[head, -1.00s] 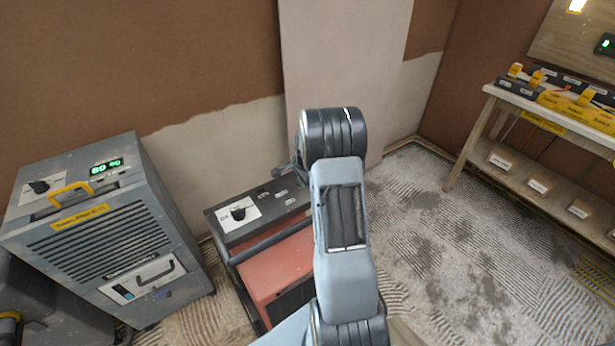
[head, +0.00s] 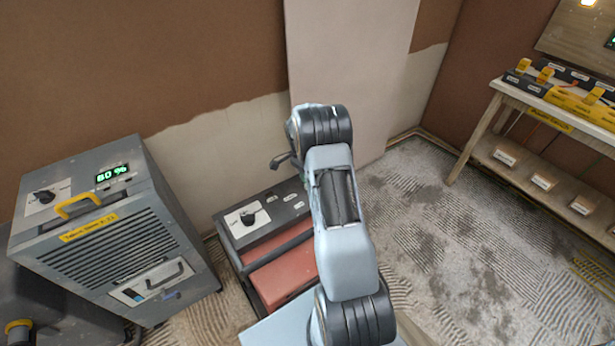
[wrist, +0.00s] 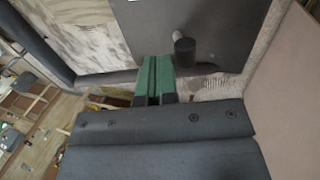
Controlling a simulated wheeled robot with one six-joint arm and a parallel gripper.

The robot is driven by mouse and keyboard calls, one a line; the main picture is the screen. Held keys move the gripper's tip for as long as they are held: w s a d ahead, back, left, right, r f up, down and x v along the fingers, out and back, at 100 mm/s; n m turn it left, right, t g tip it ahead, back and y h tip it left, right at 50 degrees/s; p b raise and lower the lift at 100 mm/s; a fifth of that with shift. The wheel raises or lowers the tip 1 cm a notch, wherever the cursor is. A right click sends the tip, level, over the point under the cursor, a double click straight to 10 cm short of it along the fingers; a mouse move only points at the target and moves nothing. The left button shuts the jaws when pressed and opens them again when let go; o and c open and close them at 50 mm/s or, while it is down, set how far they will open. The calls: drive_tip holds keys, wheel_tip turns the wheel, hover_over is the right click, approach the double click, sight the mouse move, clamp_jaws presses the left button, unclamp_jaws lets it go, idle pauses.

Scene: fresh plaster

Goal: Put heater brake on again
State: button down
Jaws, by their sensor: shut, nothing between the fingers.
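The heater (head: 285,270) is a red box with a dark top panel and a dark tube frame, standing on the floor in the middle of the head view. A dial (head: 248,216) sits on a white plate on its top. My arm covers its right part, and I cannot make out its brake in the head view. My gripper (head: 280,161) is above the heater's far edge. In the wrist view my green-padded fingers (wrist: 154,72) are shut and empty, in front of a dark panel (wrist: 225,35) with a dark round knob or peg (wrist: 184,50).
A grey dehumidifier (head: 110,235) with a yellow handle and a green "80 %" display stands at left. A wooden bench (head: 500,90) with yellow-marked items is at right. A pale board (head: 350,60) leans on the wall behind the heater. The ridged floor (head: 430,210) at right is open.

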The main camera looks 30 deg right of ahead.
drive_tip(key=shift+r+p, duration=0.35)
drive_tip(key=shift+r, duration=0.35)
drive_tip(key=shift+d, duration=0.1)
drive_tip(key=shift+s+r, duration=0.25)
drive_tip(key=shift+r, duration=0.25)
drive_tip(key=v, duration=1.1)
drive_tip(key=shift+s+r+p, duration=0.15)
drive_tip(key=shift+r+p, duration=0.05)
drive_tip(key=shift+p, duration=0.15)
